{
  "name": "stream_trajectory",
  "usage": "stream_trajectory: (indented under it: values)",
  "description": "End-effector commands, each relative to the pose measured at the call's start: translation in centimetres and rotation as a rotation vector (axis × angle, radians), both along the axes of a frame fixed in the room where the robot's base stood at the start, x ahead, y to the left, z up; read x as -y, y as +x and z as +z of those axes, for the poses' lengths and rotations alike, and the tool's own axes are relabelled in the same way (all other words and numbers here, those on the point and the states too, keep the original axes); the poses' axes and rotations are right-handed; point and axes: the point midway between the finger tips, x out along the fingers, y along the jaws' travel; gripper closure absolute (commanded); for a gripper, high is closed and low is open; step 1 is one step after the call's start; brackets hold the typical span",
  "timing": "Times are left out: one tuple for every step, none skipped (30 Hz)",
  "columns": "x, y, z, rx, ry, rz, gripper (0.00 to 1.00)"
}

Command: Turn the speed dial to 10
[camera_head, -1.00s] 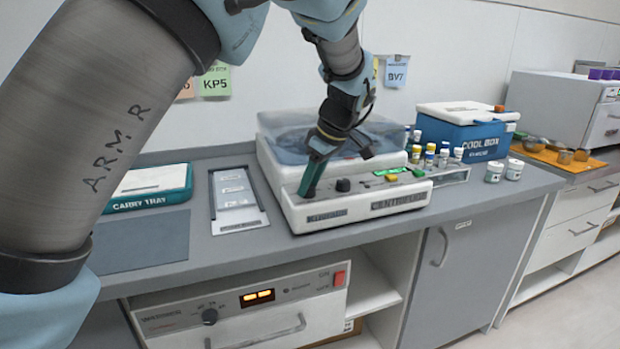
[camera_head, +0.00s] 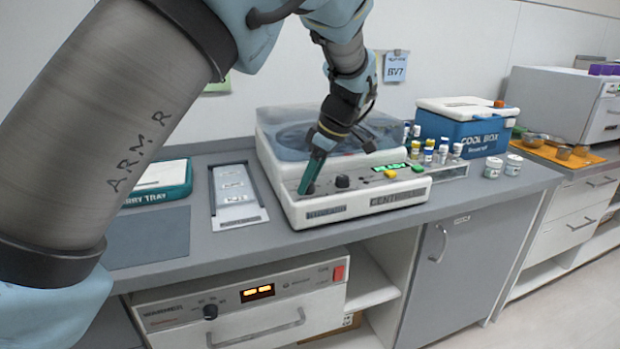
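The centrifuge (camera_head: 300,215) stands on the counter with its clear lid (camera_head: 285,120) down. Its sloped front panel carries a black knob (camera_head: 343,181), a lit green display (camera_head: 392,168), a yellow button (camera_head: 391,174) and a green button (camera_head: 418,168). My gripper (camera_head: 308,189) points down at the left end of this panel, left of the black knob. Its teal finger reaches the panel surface or just above it. Whether it touches or holds a dial there is hidden, and the finger opening cannot be made out. Dial markings are too small to read.
A vial rack (camera_head: 453,170) and a blue cool box (camera_head: 463,130) stand right of the centrifuge.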

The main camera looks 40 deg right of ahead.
Motion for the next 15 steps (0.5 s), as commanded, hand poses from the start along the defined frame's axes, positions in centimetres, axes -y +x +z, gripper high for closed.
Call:
stream_trajectory:
  values:
    - [0.0,0.0,0.01,0.0,0.0,0.0,0.39]
    - [0.0,0.01,0.03,0.0,0.0,0.0,0.35]
    - [0.01,0.01,0.04,0.0,-0.001,0.0,0.31]
    - [0.01,0.01,0.04,0.0,-0.001,0.0,0.28]
    - [0.0,0.02,0.05,0.0,-0.001,0.0,0.28]
    - [0.01,0.02,0.05,0.0,0.0,-0.001,0.28]
    - [0.01,0.02,0.05,0.0,0.0,-0.001,0.28]
    - [0.01,0.02,0.06,0.0,0.0,-0.001,0.28]
    - [0.01,0.02,0.06,0.0,0.0,-0.001,0.28]
    - [0.02,0.01,0.07,0.0,0.0,-0.001,0.28]
    - [0.03,0.01,0.09,0.0,0.0,-0.001,0.28]
    - [0.06,-0.03,0.18,0.001,-0.001,-0.002,0.28]
    - [0.1,-0.08,0.3,0.001,-0.002,-0.002,0.28]
    - [0.16,-0.15,0.48,0.001,-0.002,-0.002,0.28]
    - [0.22,-0.3,0.82,0.001,-0.003,-0.002,0.28]
